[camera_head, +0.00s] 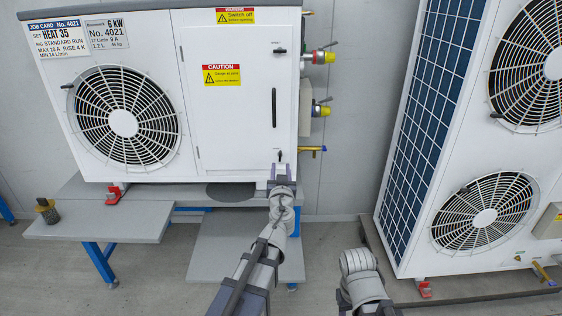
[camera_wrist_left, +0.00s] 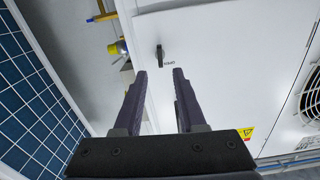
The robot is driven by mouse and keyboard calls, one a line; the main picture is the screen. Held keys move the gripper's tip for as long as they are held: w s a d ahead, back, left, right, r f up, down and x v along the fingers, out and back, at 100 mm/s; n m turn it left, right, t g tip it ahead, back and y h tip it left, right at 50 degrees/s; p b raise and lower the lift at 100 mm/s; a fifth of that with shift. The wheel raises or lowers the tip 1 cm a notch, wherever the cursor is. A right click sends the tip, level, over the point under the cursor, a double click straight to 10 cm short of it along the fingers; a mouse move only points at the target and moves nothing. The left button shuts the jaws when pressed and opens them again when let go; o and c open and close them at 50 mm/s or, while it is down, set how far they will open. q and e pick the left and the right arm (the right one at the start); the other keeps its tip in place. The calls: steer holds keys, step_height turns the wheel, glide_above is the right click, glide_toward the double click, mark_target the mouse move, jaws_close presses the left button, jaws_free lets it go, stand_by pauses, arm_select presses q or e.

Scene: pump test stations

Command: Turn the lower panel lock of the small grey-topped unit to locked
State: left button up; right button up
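The small grey-topped unit (camera_head: 150,90) is a white cabinet on a grey bench at the left. Its lower panel lock (camera_head: 280,155) is a small dark lever near the panel's bottom right corner, roughly upright in the head view. The wrist view shows the lock (camera_wrist_left: 160,55) end-on to the fingers, beside a label too small to read. My left gripper (camera_head: 281,172) is just below the lock. In the left wrist view the gripper (camera_wrist_left: 160,76) is open, its fingers short of the lever and nothing between them. My right gripper is out of sight.
A taller white unit (camera_head: 410,180) with a blue grid coil stands at the right. A dark cylindrical item (camera_head: 47,211) sits on the bench's left end. Floor shows between the units.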

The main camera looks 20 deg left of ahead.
mark_target(280, 157)
arm_select(q)
steer(key=x, duration=0.6)
steer(key=shift+w, duration=0.15)
jaws_close()
stand_by(0.4)
